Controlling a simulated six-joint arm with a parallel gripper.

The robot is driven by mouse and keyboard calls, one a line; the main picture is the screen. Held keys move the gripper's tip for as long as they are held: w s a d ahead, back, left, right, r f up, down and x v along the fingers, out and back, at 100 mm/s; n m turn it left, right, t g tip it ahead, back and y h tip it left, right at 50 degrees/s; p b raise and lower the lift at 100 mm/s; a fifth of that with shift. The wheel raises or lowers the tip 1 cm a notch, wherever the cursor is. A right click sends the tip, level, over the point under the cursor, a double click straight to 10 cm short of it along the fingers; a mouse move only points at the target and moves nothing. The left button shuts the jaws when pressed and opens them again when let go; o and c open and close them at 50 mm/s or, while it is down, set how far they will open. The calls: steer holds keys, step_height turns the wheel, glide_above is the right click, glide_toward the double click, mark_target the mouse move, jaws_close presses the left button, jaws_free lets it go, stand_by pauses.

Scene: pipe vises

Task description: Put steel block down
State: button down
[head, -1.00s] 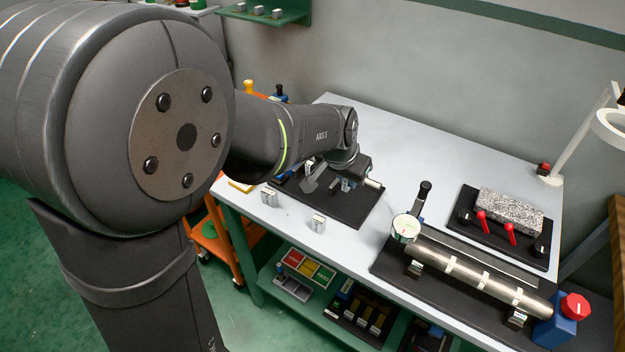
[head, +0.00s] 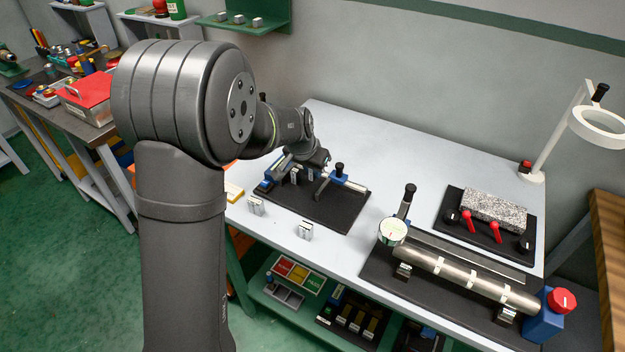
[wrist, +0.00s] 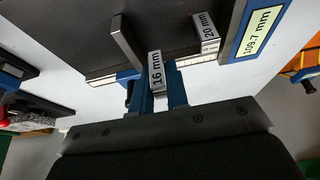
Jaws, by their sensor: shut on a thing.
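In the wrist view the steel block labelled "16 mm" (wrist: 156,66) is between the two blue fingers of my gripper (wrist: 160,90), which is shut on it. A second block labelled "20 mm" (wrist: 205,30) stands beside it, near a display reading "109.7 mm" (wrist: 258,34). A steel upright bar (wrist: 128,42) stands to the left. In the head view my gripper (head: 297,174) is low over the left part of a black base (head: 335,213) with blue and steel fittings. The held block is hard to make out there, and I cannot tell whether it touches the base.
Two small steel blocks (head: 257,206) (head: 305,231) stand near the table's front edge. A long steel pipe (head: 450,275) with a round dial (head: 393,232) lies to the right. A granite slab (head: 495,210) is behind it. The back of the white table (head: 400,155) is clear.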

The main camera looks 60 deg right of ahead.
mark_target(311, 175)
steer(key=shift+f, duration=2)
steer(key=shift+f, duration=0.15)
steer(key=c, duration=1.7)
jaws_free()
steer(key=v, duration=1.2)
